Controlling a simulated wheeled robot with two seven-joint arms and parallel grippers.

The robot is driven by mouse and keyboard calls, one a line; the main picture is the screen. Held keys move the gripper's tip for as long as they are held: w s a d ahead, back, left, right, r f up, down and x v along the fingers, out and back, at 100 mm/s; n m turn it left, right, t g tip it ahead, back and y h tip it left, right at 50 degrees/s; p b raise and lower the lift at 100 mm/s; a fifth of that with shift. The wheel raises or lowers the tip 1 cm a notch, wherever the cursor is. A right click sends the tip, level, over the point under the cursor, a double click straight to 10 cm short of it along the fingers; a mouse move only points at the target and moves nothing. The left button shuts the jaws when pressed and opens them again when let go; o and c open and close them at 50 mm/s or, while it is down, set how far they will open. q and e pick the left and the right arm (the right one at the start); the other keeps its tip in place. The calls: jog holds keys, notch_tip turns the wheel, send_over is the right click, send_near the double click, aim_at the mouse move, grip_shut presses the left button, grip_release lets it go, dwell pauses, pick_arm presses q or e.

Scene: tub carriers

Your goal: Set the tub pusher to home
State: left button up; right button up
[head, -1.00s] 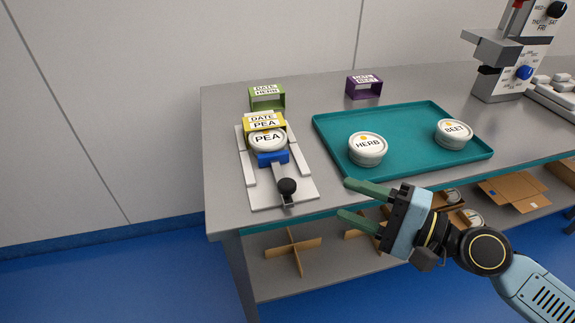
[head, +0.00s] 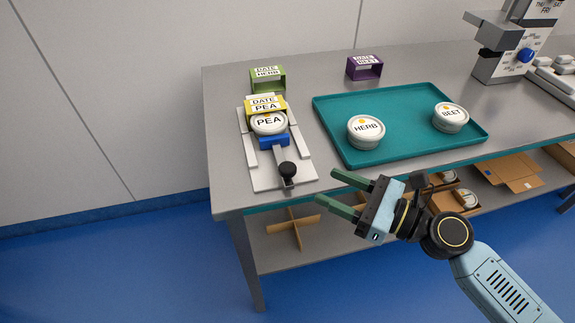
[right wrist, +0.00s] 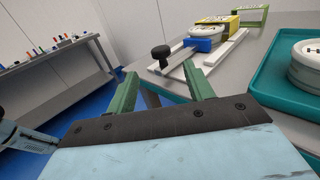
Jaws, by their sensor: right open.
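The tub pusher is a blue block (head: 273,140) on a grey slide with a black knob (head: 287,169) at its near end. It sits in a light grey track (head: 276,178) at the table's left. The blue block is up against the PEA tub (head: 268,123), which sits at the yellow DATE PEA carrier (head: 266,104). My right gripper (head: 334,188) is open and empty, off the table's front edge, right of and nearer than the knob. In the right wrist view the knob (right wrist: 161,53) shows beyond the open fingers.
A teal tray (head: 400,150) holds the HERB tub (head: 366,131) and the BEET tub (head: 450,117). Green (head: 267,79) and purple (head: 364,68) carriers stand behind. A grey machine (head: 500,55) is at back right. Cardboard dividers lie on the lower shelf.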

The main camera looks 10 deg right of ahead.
aim_at(295, 171)
jog(key=p+x, duration=0.1)
jog(key=x, duration=0.9)
jog(key=shift+w+a, duration=0.2)
jog(key=shift+a, duration=0.05)
grip_shut()
jog(key=shift+w+a, duration=0.2)
jog(key=shift+w, duration=1)
jog(key=shift+w+a, duration=0.15)
jog(key=shift+w, duration=1)
grip_release()
